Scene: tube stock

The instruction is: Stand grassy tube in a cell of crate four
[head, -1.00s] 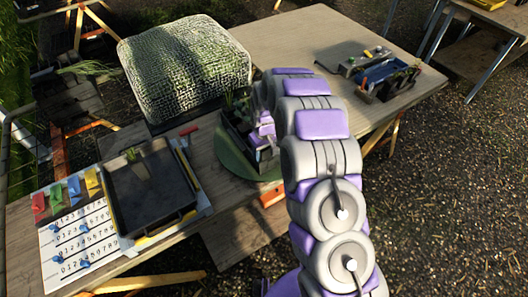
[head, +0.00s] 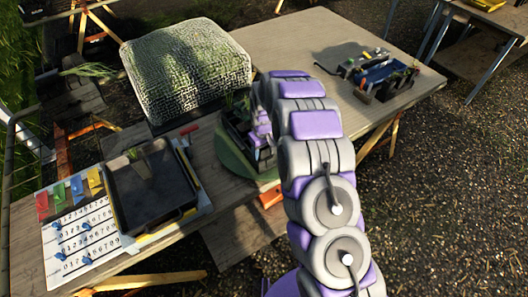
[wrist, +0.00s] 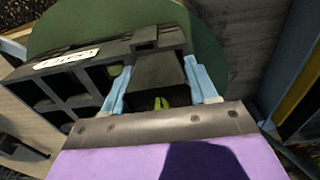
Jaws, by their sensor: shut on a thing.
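My gripper (wrist: 160,85) has light blue fingers, shut on a dark tapered tube (wrist: 158,68) with a little green at its near end, which I take as the grassy tube. A dark crate (wrist: 150,39) with open cells and a white label, too blurred to read, lies beside and partly behind the tube. Green shows in one cell. I cannot tell whether the tube is inside a cell or above it. In the head view the crate (head: 236,140) stands on a green round plate (head: 236,167), with grassy leaves above it. My arm partly hides it.
A black tray (head: 120,205) at the left holds another tube (head: 140,169) with grass. Beside it is a numbered white board (head: 85,245) with coloured tabs. A mesh-covered block (head: 187,70) stands behind, and a blue toolbox (head: 385,75) sits at the right. The table's back middle is clear.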

